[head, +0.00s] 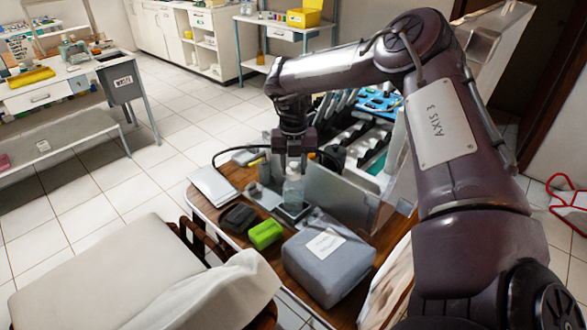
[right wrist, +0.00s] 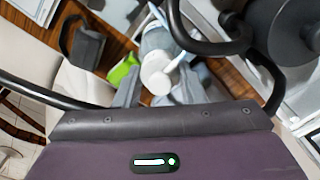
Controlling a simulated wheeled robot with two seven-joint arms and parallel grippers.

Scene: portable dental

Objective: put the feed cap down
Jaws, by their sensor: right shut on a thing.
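My right gripper (head: 293,158) points down over the wooden table, directly above a clear bottle (head: 293,188) that stands upright on a dark grey plate. In the right wrist view a round white cap (right wrist: 155,72) shows between the grey fingers, with the pale bottle behind it. The gripper is shut on this cap, which I take to be the feed cap. The fingers hide most of the cap in the head view. I cannot tell whether the cap touches the bottle neck. My left gripper is not in view.
A grey pouch (head: 327,262), a green block (head: 265,234) and a black item (head: 238,217) lie near the table's front edge. A white pad (head: 212,186) is at the left. An open case with a grey panel (head: 340,195) stands close to the bottle's right. A pale chair (head: 120,270) is in front.

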